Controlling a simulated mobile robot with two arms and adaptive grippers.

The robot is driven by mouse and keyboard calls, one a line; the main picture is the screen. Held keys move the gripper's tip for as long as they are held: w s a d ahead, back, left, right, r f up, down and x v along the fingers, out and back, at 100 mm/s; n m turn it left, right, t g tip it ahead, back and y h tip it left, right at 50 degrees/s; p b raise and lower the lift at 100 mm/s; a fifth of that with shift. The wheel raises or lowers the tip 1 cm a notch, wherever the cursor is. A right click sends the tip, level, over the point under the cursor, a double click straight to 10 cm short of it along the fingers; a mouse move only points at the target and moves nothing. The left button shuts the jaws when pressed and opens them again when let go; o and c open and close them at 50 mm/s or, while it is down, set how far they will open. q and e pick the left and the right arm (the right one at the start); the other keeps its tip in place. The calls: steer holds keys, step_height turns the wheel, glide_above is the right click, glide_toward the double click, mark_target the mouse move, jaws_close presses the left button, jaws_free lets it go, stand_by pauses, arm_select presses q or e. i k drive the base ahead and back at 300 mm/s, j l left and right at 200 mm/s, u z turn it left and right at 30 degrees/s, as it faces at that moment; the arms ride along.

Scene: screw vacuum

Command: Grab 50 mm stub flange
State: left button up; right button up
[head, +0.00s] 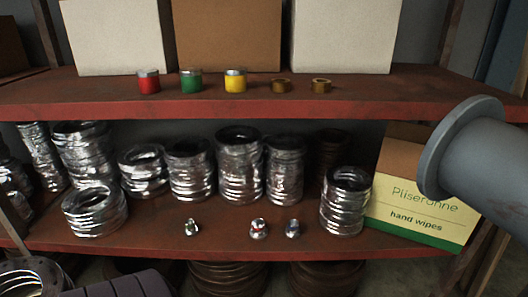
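No label marks which part is the 50 mm stub flange, and I cannot tell it by size. On the lower shelf, three small shiny metal fittings stand near the front: one left of centre (192,227), one in the middle (259,229) and one just right of it (293,228). On the upper shelf stand a red (149,82), a green (191,82) and a yellow (236,82) short cylinder with metal tops. No gripper fingers are visible.
Silvery ring stacks (237,165) fill the back of the lower shelf (155,228). A hand wipes box (420,210) stands at its right end. A large grey flanged cylinder (490,160) covers the right side. Boxes (226,38) stand on the upper shelf (400,92).

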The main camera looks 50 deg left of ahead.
mark_target(258, 231)
steer(key=l+u, duration=0.15)
steer(key=u, duration=0.3)
steer(key=k+l+u, duration=0.1)
steer(key=u, duration=0.3)
steer(key=k+l+u, duration=0.1)
steer(key=u, duration=0.75)
steer(key=k+j, duration=0.05)
